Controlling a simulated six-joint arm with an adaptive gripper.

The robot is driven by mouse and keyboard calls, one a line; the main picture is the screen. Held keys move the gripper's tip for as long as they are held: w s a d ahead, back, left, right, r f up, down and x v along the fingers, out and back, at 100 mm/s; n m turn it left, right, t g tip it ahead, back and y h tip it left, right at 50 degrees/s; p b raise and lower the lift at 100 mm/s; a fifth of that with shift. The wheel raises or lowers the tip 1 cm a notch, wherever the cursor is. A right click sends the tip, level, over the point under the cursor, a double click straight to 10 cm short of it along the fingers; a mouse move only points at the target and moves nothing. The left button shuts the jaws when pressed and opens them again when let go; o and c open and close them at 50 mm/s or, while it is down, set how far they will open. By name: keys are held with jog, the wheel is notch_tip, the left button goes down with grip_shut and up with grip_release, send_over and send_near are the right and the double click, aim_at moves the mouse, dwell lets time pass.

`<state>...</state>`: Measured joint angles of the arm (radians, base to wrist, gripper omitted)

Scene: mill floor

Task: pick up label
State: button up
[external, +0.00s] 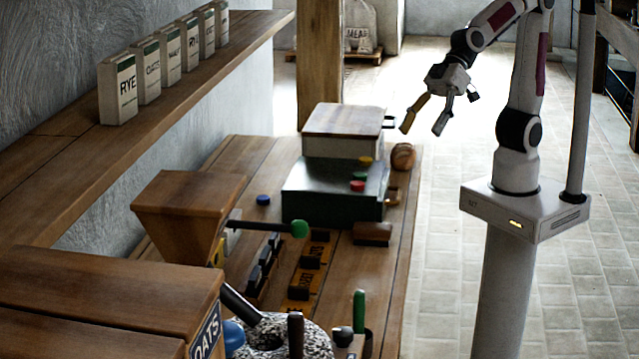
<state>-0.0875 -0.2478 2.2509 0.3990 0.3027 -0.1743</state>
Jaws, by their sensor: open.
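My gripper (422,130) is open and empty, with its two fingers apart. It hangs in the air to the right of the green and wooden box machine (330,190), out past the bench's right edge in the picture. No loose label can be made out for certain. Lettered surfaces that show are an OATS plate (206,334) on the wooden bin at the lower left, an orange lettered strip (318,253) on the bench with dark blocks on it, and lettered packs on the shelf. Part of the strip's lettering is hidden by the blocks.
The wooden bench (395,262) holds a hopper (185,212), a speckled millstone (318,343), a green-knobbed lever (299,229), a brown block (372,234) and a round brown object (403,157). A shelf (60,150) carries several packs (118,88). A post (319,60) stands behind. The tiled floor at right is mostly clear.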

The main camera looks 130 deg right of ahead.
jog(key=w+d+f+m+t+h, duration=0.1)
jog(key=w+f+m+t+h, duration=0.15)
jog(key=w, duration=0.85)
jog(key=w+d+f+m+t+h, duration=0.15)
jog(key=w+f, duration=0.25)
jog(key=w, duration=0.6)
jog(key=m+g+h, duration=0.3)
jog(key=m+h, duration=0.1)
jog(key=h, duration=0.4)
send_near(278, 239)
jog(key=shift+w+a+r, duration=0.1)
jog(key=shift+w+r, duration=0.1)
jog(key=shift+w, duration=0.3)
jog(key=shift+w+r, duration=0.15)
jog(key=shift+w, duration=0.3)
jog(key=shift+s+d+f+h, duration=0.25)
jog(key=shift+f+h, duration=0.15)
jog(key=shift+f, duration=0.15)
jog(key=shift+x, duration=1.35)
